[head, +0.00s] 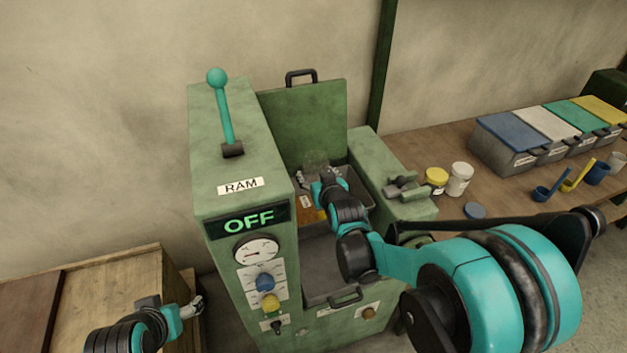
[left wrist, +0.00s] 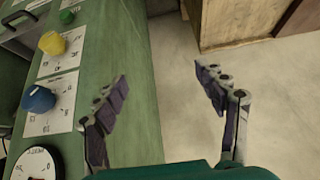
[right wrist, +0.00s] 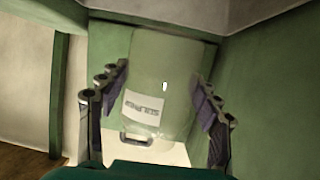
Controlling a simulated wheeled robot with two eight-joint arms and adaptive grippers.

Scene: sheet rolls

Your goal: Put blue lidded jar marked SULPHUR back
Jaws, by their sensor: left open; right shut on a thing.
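My right gripper (head: 317,178) is inside the open chamber of the green machine (head: 240,150), shut on a clear, see-through jar (right wrist: 165,70). The jar's white label (right wrist: 143,105), which seems to read SULPHUR, shows between the fingers in the right wrist view. No lid shows on the jar; whether anything is in it I cannot tell. A blue lid (head: 475,210) lies flat on the wooden bench (head: 420,146). My left gripper (head: 192,308) is open and empty at the machine's lower left; it also shows in the left wrist view (left wrist: 160,80).
The machine's hinged cover (head: 300,120) stands raised. Orange material (head: 311,214) lies in the chamber. A yellow-lidded jar (head: 436,178) and a white jar (head: 460,180) stand on the bench. Colour-lidded bins (head: 512,130) and scoops (head: 543,192) are farther right. A wooden crate (head: 110,300) is at left.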

